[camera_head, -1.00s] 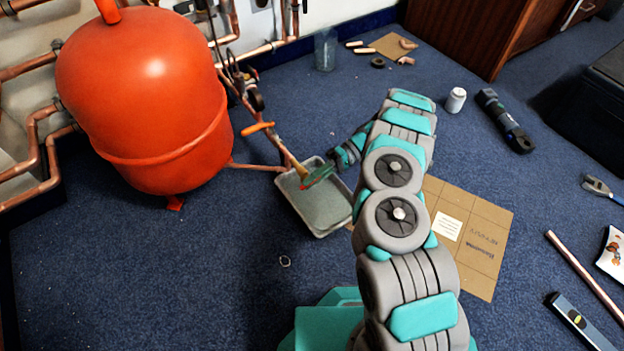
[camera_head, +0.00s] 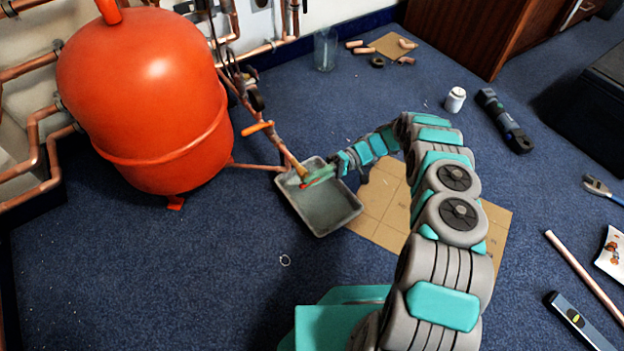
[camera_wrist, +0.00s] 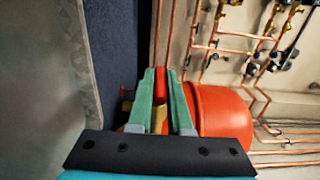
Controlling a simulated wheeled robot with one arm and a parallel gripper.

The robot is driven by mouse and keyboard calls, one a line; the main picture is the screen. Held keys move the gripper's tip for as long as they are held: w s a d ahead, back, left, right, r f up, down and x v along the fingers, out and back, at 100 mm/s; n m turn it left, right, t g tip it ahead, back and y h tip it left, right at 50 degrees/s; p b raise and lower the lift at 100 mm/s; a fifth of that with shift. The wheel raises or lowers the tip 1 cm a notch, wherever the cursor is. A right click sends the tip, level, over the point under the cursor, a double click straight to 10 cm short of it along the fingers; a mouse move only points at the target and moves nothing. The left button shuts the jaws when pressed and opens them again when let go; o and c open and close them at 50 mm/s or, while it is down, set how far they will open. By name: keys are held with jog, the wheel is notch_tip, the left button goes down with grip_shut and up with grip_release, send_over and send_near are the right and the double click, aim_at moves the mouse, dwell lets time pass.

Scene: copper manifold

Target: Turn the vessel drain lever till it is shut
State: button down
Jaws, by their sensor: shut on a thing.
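The drain valve (camera_head: 301,170), brass-coloured, sits at the lower end of a copper pipe over the grey tray, right of the big orange-red vessel (camera_head: 150,100). Its small red lever shows between my fingers in the wrist view (camera_wrist: 160,86). My gripper (camera_head: 312,179) has green fingers and is shut on the lever, reaching in from the right above the tray. The fingers also show in the wrist view (camera_wrist: 161,88), with the vessel (camera_wrist: 222,120) just to their right. The fingers hide much of the lever, and its exact angle is hard to tell.
The grey tray (camera_head: 350,212) lies under the valve. An orange handle (camera_head: 257,128) sits on the pipework above. Cardboard (camera_head: 385,235) lies beneath my arm. A glass jar (camera_head: 325,48) and a white pot (camera_head: 455,99) stand behind.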

dwell(0.7)
jog(key=c, duration=0.8)
grip_release()
jog(key=shift+c, duration=0.2)
jog(key=shift+d, duration=0.1)
